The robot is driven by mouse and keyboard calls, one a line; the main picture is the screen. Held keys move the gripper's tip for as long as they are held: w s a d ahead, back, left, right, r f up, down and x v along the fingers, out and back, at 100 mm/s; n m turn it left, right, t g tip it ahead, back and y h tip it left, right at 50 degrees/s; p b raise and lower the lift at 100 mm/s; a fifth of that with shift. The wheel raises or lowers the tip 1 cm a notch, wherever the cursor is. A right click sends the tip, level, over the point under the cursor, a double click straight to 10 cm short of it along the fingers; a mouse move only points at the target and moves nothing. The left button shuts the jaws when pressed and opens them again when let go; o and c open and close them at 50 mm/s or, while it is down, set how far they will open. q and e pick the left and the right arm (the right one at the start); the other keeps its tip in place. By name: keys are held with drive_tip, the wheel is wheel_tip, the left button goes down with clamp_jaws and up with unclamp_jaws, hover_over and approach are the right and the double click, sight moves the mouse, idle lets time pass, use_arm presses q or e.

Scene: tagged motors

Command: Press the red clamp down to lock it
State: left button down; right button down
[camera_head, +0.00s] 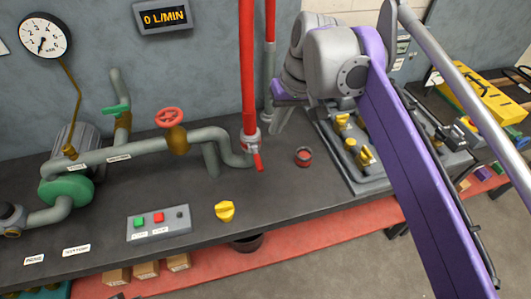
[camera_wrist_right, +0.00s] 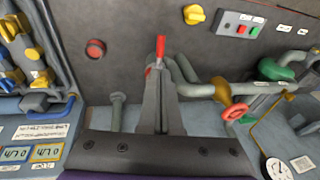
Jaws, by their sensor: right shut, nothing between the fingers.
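The red clamp has a small red handle (camera_head: 258,161) that hangs down at a slant from the grey fitting at the foot of the red upright pipe. In the right wrist view the red handle (camera_wrist_right: 160,46) shows just beyond the fingertips; whether they touch it I cannot tell. My right gripper (camera_head: 275,131) is right of and behind the red pipe, its grey fingers pointing down toward the bench. In the wrist view the fingers (camera_wrist_right: 158,75) are together with nothing between them and hide part of the fitting. My left gripper is out of view.
The red pipe (camera_head: 248,60) stands upright close to my right gripper. A red round knob (camera_head: 303,156), a yellow knob (camera_head: 225,211) and a button box (camera_head: 158,223) are nearby. A red valve wheel (camera_head: 169,117) tops the grey pipe. A valve panel (camera_head: 372,180) lies right.

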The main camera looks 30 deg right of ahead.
sight(260, 162)
drive_tip(key=shift+a, duration=0.2)
drive_tip(key=b+x, duration=0.1)
drive_tip(key=x, duration=1.3)
drive_tip(key=shift+s+f, duration=0.1)
